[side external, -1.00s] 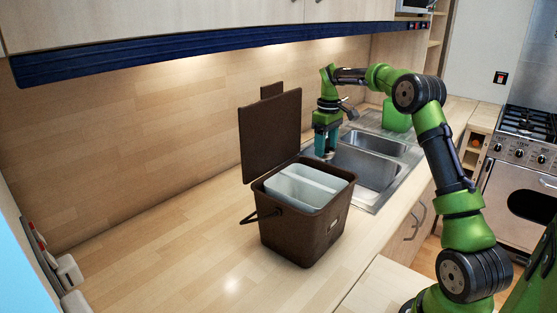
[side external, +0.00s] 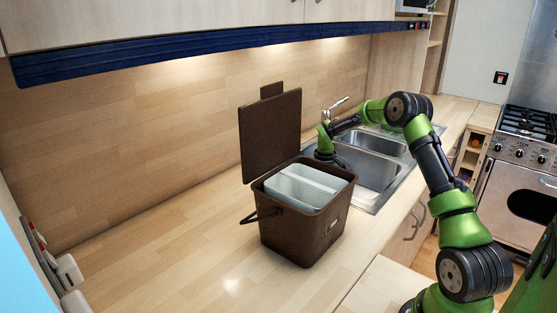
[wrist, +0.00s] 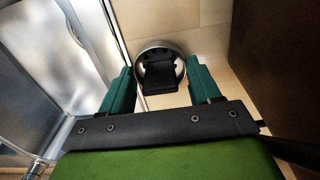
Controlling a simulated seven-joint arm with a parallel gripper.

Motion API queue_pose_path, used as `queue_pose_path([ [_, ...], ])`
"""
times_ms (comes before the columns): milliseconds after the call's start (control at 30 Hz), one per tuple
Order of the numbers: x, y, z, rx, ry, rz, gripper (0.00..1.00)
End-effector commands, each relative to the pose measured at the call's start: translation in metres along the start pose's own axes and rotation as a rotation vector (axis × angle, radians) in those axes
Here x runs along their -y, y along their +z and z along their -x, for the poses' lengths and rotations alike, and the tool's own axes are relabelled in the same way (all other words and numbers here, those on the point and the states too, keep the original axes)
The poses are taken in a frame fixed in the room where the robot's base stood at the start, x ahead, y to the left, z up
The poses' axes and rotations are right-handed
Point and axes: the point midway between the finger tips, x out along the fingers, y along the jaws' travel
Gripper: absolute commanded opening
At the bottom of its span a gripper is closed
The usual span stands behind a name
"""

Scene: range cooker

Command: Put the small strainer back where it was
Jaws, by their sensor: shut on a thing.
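The small strainer (wrist: 150,58) shows in the wrist view as a round metal rim with a dark middle. It sits between the teal fingers of my gripper (wrist: 160,72), which is shut on it. It is over or on the wooden counter beside the sink; I cannot tell whether it touches the counter. In the side external view my wrist (side external: 325,148) is low behind the brown bin, and the fingers and strainer are hidden there.
The brown bin (side external: 300,235) with its lid (side external: 270,130) raised stands just in front of my gripper. The metal sink (side external: 365,168) lies to its right, with a tap (side external: 340,104) behind. The counter (side external: 150,255) left of the bin is clear.

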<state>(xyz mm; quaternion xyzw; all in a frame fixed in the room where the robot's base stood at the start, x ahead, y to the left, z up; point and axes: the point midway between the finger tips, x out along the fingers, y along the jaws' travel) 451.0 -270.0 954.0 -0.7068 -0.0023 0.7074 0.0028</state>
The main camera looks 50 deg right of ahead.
Motion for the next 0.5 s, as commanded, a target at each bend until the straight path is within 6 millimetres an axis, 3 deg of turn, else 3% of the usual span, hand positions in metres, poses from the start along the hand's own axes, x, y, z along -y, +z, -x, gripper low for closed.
queue_pose_path([
  [300,-0.0001,-0.0001,-0.0025,0.000,0.000,0.001,0.33],
  [333,-0.0001,-0.0002,-0.0028,-0.001,0.001,0.001,0.64],
  [400,-0.0001,-0.0002,-0.0023,-0.001,0.001,0.001,0.73],
  [500,-0.0001,-0.0002,-0.0023,-0.001,0.000,0.001,0.73],
])
